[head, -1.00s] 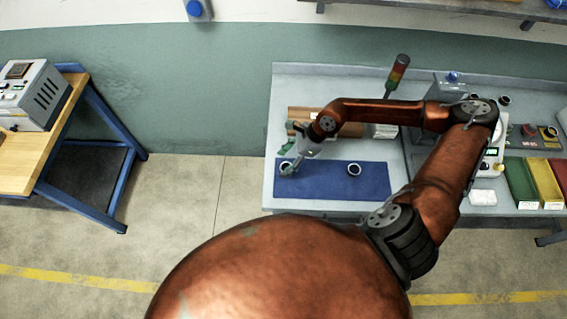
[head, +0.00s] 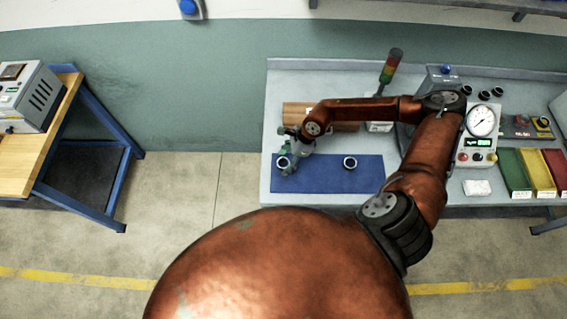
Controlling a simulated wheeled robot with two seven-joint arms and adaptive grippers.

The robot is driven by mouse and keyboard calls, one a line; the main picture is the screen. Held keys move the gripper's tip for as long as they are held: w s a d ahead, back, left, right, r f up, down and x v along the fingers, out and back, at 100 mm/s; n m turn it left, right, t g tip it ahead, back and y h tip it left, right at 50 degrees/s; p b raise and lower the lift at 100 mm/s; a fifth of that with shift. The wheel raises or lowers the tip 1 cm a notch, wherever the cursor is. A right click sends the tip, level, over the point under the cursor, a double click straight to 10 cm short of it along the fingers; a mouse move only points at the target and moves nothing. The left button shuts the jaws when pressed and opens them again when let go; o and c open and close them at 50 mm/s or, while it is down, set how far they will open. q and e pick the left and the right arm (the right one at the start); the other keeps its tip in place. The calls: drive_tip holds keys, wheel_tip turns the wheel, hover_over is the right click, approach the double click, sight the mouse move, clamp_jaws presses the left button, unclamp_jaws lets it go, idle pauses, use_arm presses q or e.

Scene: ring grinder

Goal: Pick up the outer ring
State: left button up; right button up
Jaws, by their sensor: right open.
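Two small rings lie on a blue mat (head: 325,180) on the grey workbench. The left ring (head: 283,162) is near the mat's left end, and the other ring (head: 350,162) is right of the mat's middle. Both are dark-rimmed with a pale centre; I cannot tell by look which is the outer ring. My right gripper (head: 288,160) is open, low over the mat at the left ring, with its fingers around or beside it. Contact cannot be made out. My left gripper is out of view.
A brown block (head: 305,112) stands behind the mat. A signal tower (head: 389,70), a gauge device (head: 479,130), several dark rings (head: 484,95) and green, yellow and red bins (head: 541,172) are to the right. A wooden table (head: 35,140) stands at the far left.

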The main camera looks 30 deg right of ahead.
drive_tip(key=c, duration=1.3)
drive_tip(key=shift+r, duration=0.15)
